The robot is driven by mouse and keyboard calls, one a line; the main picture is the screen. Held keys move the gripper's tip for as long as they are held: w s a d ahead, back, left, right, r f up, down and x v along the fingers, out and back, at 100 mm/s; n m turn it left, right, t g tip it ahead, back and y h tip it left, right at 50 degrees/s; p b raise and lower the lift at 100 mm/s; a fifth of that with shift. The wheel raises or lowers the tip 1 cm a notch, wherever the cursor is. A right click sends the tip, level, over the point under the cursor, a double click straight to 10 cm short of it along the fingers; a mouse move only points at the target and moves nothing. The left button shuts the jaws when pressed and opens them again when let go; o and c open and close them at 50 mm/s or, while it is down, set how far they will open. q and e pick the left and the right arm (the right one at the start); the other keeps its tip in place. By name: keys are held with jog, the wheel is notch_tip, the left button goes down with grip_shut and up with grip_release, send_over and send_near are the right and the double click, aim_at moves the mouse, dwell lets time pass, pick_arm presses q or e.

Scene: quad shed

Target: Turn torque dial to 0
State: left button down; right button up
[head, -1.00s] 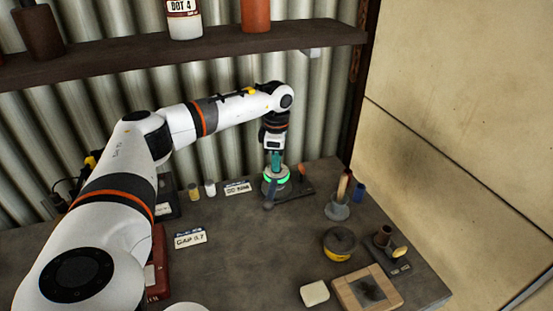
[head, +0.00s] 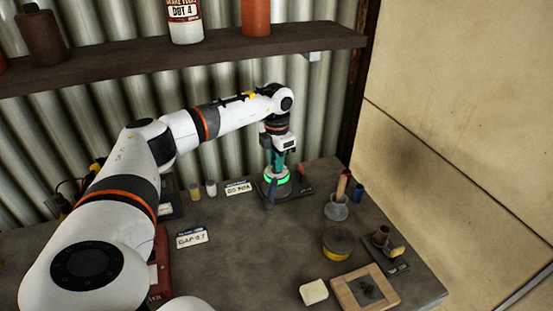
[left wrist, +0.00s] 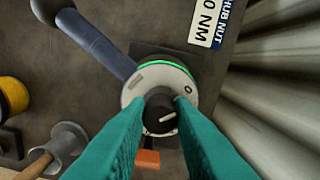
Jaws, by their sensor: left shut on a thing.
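The torque dial (head: 272,186) is a round grey unit with a glowing green ring, on a dark plate against the back wall. My left gripper (head: 278,163) comes down on it from above, its teal fingers at the dial's top. In the left wrist view, the dial's pale face (left wrist: 133,92) carries a "0" mark at upper right. My left gripper (left wrist: 160,108) is shut on the dark central knob (left wrist: 160,122), one finger on each side. The knob's white line points right and slightly up, below the "0". The fingers hide part of the face.
A blue-grey bar (left wrist: 98,42) runs out from the dial. The bench centre is clear.

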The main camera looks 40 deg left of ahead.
pick_arm(q)
jog(key=shift+r+n, duration=0.15)
jog(key=shift+n, duration=0.15)
dwell(0.4)
jog(key=c, duration=1.3)
grip_release()
jog(key=shift+o, duration=0.2)
notch_tip(320, 180, up, 6)
jog(key=shift+r+b, duration=0.25)
jog(key=shift+b, duration=0.55)
jog(key=shift+r, duration=0.45)
